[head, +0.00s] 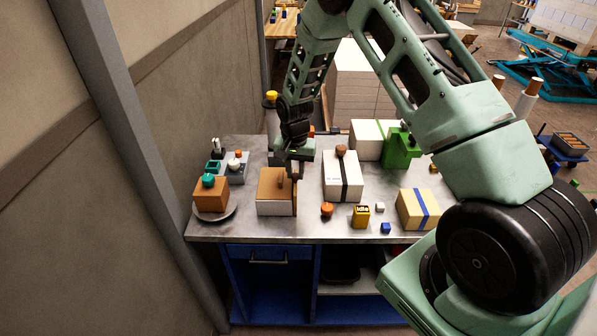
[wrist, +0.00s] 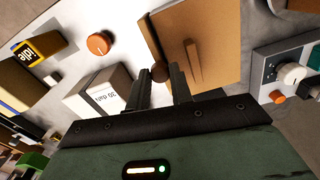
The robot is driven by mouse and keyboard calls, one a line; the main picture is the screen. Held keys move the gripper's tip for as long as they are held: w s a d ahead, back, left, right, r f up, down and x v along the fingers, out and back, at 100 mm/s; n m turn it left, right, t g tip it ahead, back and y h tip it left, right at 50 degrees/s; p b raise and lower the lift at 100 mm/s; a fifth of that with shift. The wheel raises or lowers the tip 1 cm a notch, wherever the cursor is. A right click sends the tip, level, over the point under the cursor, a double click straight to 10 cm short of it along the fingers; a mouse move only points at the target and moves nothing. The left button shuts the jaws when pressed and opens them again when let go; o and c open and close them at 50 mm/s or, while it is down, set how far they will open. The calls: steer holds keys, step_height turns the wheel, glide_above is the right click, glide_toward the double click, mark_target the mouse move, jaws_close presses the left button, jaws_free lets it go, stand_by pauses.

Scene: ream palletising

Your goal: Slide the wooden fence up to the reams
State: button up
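A tan-topped block (head: 273,184) with pale sides and a peg on top, which I take to be the reams, sits left of centre on the metal bench. It shows at the top of the wrist view (wrist: 218,60). A darker brown upright strip, likely the wooden fence (wrist: 173,35), runs along its side; I cannot tell whether they touch. My gripper (head: 296,174) is low over the block's right far corner. In the wrist view its fingers are apart, with the knob between or just beyond their tips.
A strapped white block (head: 332,181) stands right of my gripper. An orange knob (head: 327,210), a yellow box (head: 361,216) and a blue-banded box (head: 413,210) are near the front. An orange block (head: 208,197) on a round plate is at left. A green bracket (head: 400,151) stands behind.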

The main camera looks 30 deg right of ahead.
steer(key=o, duration=0.3)
steer(key=shift+o, duration=0.2)
steer(key=shift+r, duration=0.15)
step_height(320, 180, up, 17)
steer(key=b, duration=0.4)
steer(key=shift+b, duration=0.35)
